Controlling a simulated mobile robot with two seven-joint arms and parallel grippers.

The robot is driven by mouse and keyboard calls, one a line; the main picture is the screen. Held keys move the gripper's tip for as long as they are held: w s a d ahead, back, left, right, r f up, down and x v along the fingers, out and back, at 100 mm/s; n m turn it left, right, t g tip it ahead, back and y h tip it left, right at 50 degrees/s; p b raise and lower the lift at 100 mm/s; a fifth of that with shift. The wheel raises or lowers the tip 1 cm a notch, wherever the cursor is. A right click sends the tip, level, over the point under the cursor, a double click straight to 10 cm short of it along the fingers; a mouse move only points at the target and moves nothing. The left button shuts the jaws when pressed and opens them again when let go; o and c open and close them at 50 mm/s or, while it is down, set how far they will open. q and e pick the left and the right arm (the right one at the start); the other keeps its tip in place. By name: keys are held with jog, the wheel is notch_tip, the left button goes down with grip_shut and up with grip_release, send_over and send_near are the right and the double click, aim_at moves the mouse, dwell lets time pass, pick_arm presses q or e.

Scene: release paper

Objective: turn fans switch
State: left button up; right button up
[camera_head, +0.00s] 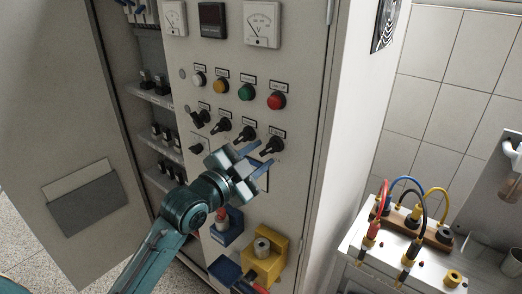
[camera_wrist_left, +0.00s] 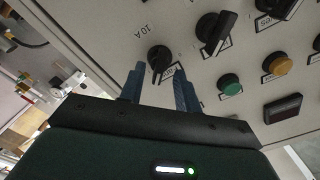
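Several black rotary switches are in a row on the grey cabinet panel; their labels are too small to read, so I cannot tell which is the fans switch. The rightmost switch (camera_head: 272,146) is just beyond my left gripper (camera_head: 260,157). In the left wrist view, a black knob (camera_wrist_left: 158,58) lies ahead of and between the two spread fingertips of the left gripper (camera_wrist_left: 160,73). My right gripper is not in view.
Coloured lamps or buttons, including a red one (camera_head: 276,101), sit above the switches. An open cabinet door (camera_head: 60,130) is at left. A yellow box (camera_head: 264,262) and a blue box (camera_head: 226,232) are below. A bench with coloured cables (camera_head: 412,225) stands at right.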

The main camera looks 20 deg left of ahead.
pick_arm(q)
jog(key=shift+w+d, duration=0.25)
jog(key=shift+w, duration=0.35)
grip_shut()
